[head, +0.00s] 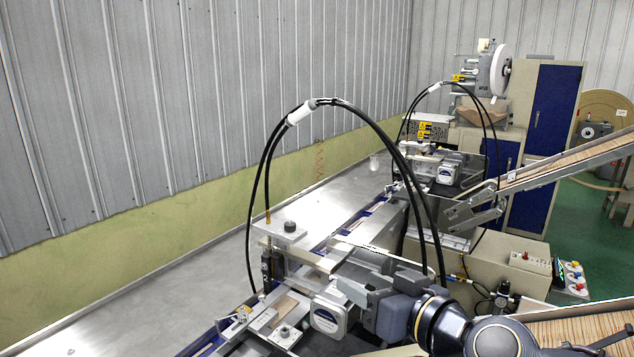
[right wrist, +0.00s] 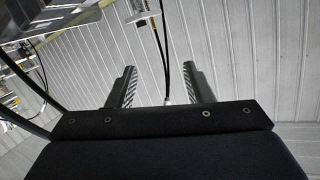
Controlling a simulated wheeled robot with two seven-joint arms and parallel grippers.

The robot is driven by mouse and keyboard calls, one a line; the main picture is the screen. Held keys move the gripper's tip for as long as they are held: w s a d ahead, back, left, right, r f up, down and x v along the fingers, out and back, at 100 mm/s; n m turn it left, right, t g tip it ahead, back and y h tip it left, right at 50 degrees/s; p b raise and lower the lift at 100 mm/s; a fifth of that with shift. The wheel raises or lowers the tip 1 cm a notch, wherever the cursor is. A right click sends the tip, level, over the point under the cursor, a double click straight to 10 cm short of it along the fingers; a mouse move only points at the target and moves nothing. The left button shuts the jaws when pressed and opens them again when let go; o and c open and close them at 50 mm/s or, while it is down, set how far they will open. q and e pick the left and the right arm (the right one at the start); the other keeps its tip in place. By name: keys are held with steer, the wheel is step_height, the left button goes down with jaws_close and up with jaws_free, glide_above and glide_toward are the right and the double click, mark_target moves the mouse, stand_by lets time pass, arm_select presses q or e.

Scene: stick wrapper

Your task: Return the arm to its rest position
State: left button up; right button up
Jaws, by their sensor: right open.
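My right arm comes in from the bottom right of the head view, dark and grey. Its gripper (head: 345,272) is over the near wrapping machine, close to the machine's metal parts; I cannot tell whether it touches them. In the right wrist view the two fingers of the right gripper (right wrist: 158,66) stand wide apart, with nothing gripped between them. A black cable and a grey ribbed wall show behind the gap. My left gripper is in neither view.
Black hoses (head: 372,118) arch over the near machine, close to my right arm. A metal table (head: 190,280) along the wall is mostly clear. A second machine (head: 440,160) stands farther back. A chute of wooden sticks (head: 575,160) slopes in at right, with another at the bottom right.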

steer(key=s+d+f+m+g+h, duration=0.2)
steer(key=s+d+f, duration=0.4)
steer(key=s+f, duration=0.4)
steer(key=s+d+f+m+g+h+b, duration=0.1)
steer(key=s+d+f+m+g+h, duration=0.2)
steer(key=s+f, duration=0.7)
steer(key=d+g, duration=0.2)
steer(key=d, duration=0.2)
steer(key=shift+m, duration=0.4)
